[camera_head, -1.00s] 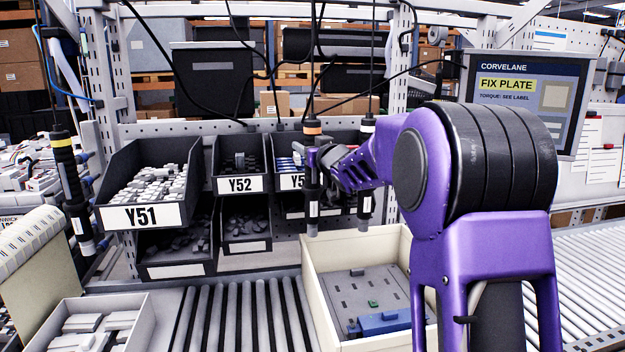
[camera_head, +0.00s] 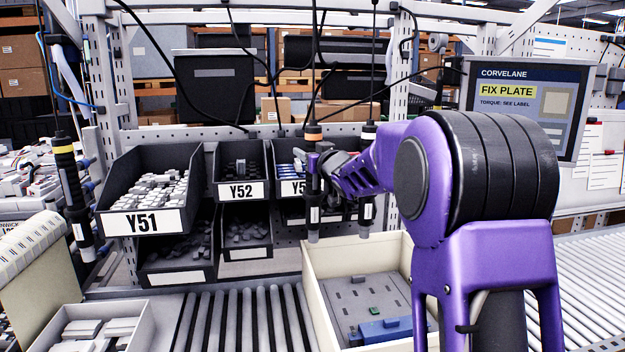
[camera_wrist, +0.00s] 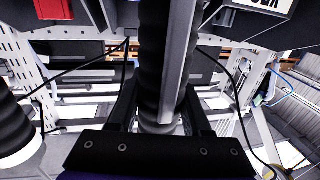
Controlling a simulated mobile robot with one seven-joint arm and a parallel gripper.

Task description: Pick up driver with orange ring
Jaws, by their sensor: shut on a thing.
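The driver with the orange ring (camera_head: 313,130) hangs upright from a cable, in front of the bins and above the back left part of the cream box. My gripper (camera_head: 315,165) is at its dark body just below the ring and is shut on it. In the wrist view the driver's ribbed dark body (camera_wrist: 160,50) stands between the two fingers (camera_wrist: 160,112). The fingertips are partly hidden behind it.
A white-ringed driver (camera_head: 368,134) hangs close on the right. A yellow-ringed driver (camera_head: 64,150) hangs far left. A cream box (camera_head: 325,305) holding a grey plate sits below, beside rollers.

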